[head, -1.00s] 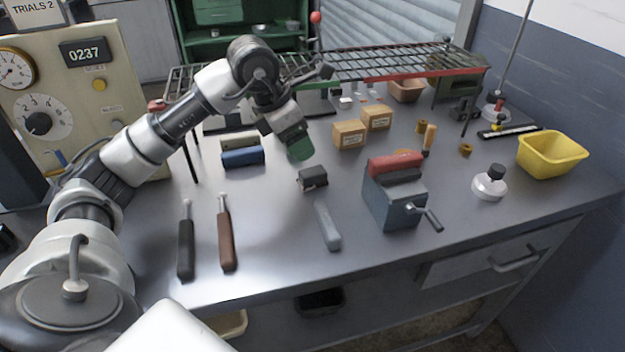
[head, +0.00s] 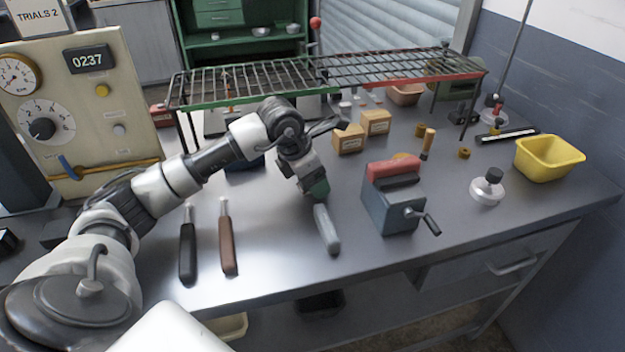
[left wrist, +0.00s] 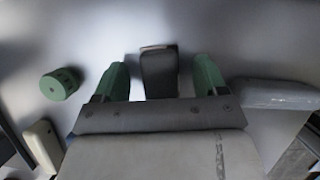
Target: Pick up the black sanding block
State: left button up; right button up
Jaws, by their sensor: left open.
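The black sanding block (left wrist: 159,72) lies on the bench in the left wrist view, a small dark block between my two green fingertips, with a gap on either side. In the head view it is hidden behind my left gripper (head: 318,190). My left gripper (left wrist: 162,76) is open, pointing down, low over the bench around the block; the exact height is hard to tell. My right gripper is in neither view.
A grey-handled tool (head: 327,230) lies close beside my left gripper and also shows in the left wrist view (left wrist: 275,95). A blue-grey box with a crank (head: 393,208) stands to the right. A wire rack (head: 250,88) spans behind. A green cylinder (left wrist: 60,84) lies left in the wrist view.

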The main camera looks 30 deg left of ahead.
pick_arm(q)
jog(key=c, duration=1)
jog(key=shift+r, duration=0.15)
notch_tip(320, 180, up, 18)
jog(key=shift+f, duration=0.1)
